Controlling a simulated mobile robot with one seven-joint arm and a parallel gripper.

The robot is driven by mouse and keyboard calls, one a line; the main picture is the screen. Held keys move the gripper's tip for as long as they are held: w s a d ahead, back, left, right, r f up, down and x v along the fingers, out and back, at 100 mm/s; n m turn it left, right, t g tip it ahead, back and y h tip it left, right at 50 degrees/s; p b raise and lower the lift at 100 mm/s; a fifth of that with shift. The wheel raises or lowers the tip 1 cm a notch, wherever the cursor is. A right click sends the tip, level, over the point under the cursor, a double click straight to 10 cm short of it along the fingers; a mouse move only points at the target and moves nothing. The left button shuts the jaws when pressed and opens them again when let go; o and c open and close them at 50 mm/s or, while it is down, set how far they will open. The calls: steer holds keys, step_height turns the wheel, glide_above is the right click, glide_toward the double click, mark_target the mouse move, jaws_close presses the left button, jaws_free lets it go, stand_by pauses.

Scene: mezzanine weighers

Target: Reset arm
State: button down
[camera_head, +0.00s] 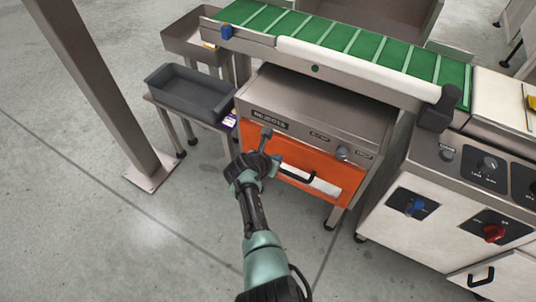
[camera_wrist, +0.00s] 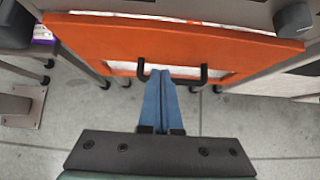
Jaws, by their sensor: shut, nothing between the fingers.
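My gripper (camera_head: 275,162) is in front of the orange panel (camera_head: 322,180) of the metal rejects unit. In the wrist view the blue fingers (camera_wrist: 165,100) are shut together with nothing between them. Part of the handle (camera_head: 311,178) also shows in the head view, to the right of the fingers. The panel looks closed or nearly so.
A green conveyor belt (camera_head: 345,40) runs above the unit. A dark grey tray (camera_head: 190,90) sits on a stand at left. A steel post (camera_head: 95,85) rises from the floor at far left. A control cabinet (camera_head: 450,215) with knobs stands at right. The floor (camera_head: 130,240) at front left is clear.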

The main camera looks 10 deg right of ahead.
steer(key=p+v, duration=0.4)
steer(key=v, duration=0.3)
steer(key=w+a+r+m+t+y, duration=0.1)
steer(key=w+a+r+m+t, duration=0.2)
steer(key=r, duration=0.6)
steer(key=w+a+r+m+t+y, duration=0.1)
steer(key=w+a+r+m+t, duration=0.15)
steer(key=w+r+m, duration=0.45)
step_height(320, 180, up, 22)
steer(key=s+a+m+t+y, duration=0.2)
steer(key=s+m+t, duration=0.1)
steer(key=m+t, duration=0.1)
steer(key=s+r+m+t, duration=0.2)
steer(key=s+r+m, duration=0.15)
steer(key=r, duration=0.55)
steer(key=s+r+m+t, duration=0.3)
steer(key=s+r, duration=0.1)
steer(key=r, duration=0.4)
steer(key=s+d+r+m+t+y+p, duration=0.2)
steer(key=s+r+m+t, duration=0.5)
steer(key=s+r, duration=1.15)
step_height(320, 180, up, 15)
steer(key=m+g+p, duration=0.1)
steer(key=p, duration=1.5)
steer(key=shift+w+r+h, duration=0.25)
steer(key=shift+w+h, duration=0.1)
steer(key=shift+h, duration=0.05)
